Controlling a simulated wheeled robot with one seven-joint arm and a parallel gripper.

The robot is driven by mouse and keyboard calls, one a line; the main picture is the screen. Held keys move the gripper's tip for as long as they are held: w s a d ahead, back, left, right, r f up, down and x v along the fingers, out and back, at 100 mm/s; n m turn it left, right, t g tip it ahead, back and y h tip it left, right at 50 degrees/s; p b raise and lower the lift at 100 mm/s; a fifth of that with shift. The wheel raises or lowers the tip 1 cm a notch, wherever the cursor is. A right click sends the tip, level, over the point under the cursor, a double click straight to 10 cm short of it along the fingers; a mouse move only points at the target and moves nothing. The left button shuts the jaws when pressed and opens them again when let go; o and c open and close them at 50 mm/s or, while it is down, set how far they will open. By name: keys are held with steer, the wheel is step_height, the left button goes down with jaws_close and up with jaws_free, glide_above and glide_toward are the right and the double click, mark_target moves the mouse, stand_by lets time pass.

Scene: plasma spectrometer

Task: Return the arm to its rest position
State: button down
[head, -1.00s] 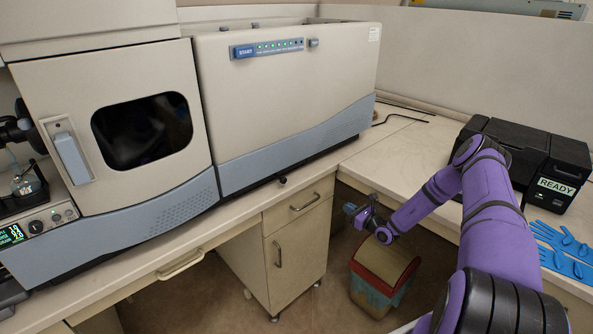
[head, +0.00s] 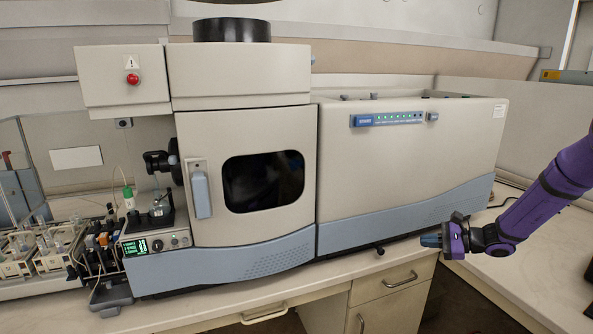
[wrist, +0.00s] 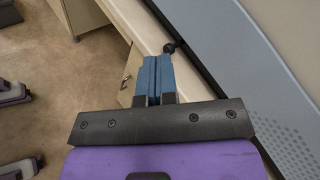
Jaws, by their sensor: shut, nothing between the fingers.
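My purple arm (head: 545,200) reaches in from the right edge of the head view. My gripper (head: 424,240) points left, in front of the lower right part of the spectrometer (head: 400,170) and near the bench's front edge. In the wrist view my gripper (wrist: 152,62) shows its two blue fingers pressed together with nothing between them. The spectrometer's door (head: 200,195) is closed, with a dark window in it.
The bench edge (wrist: 140,25) and a dark knob (wrist: 169,47) under the spectrometer appear close to the fingers in the wrist view. Drawers (head: 400,280) lie below the bench. Sample racks (head: 45,260) and a small pump unit (head: 155,243) stand at the left.

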steer(key=s+a+r+n+g+h, duration=0.3)
steer(key=s+a+r+n, duration=0.2)
steer(key=s+r, duration=0.4)
steer(key=s+a+r+n+g+h, duration=0.25)
steer(key=s+a+r+n, duration=0.25)
steer(key=s+r, duration=0.45)
steer(key=s+d+r+n+t+h, duration=0.1)
steer(key=s+r, duration=0.4)
steer(key=s, duration=0.6)
steer(key=s+d+r+n+t+h, duration=0.1)
steer(key=s+r+n+t+h, duration=0.2)
steer(key=s, duration=0.8)
steer(key=shift+s+r+n+h, duration=0.15)
steer(key=shift+r+n+h, duration=1.15)
steer(key=shift+h, duration=0.45)
steer(key=shift+f, duration=0.15)
